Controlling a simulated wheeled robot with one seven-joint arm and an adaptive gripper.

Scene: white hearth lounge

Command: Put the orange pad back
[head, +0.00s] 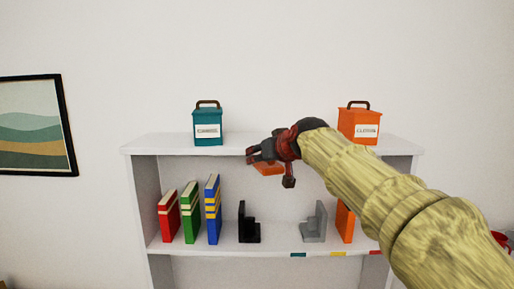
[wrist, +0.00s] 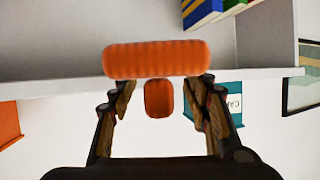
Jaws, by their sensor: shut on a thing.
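My gripper (head: 268,157) is in front of the top board of the white shelf unit, shut on the orange pad (head: 268,168). In the wrist view the pad (wrist: 156,59) is a wide ribbed orange bar, with a small rounded orange knob (wrist: 159,98) between my two fingers (wrist: 159,100). The pad is held in the air, and I cannot tell whether it touches the shelf. My gripper hides part of it in the head view.
On the white shelf unit (head: 170,143) stand a teal canister (head: 208,124) and an orange canister (head: 360,125). Below are red (head: 169,218), green (head: 191,213) and blue books (head: 212,212), a black bookend (head: 247,225), a grey bookend (head: 316,224) and an orange item (head: 345,224). The top's middle is clear.

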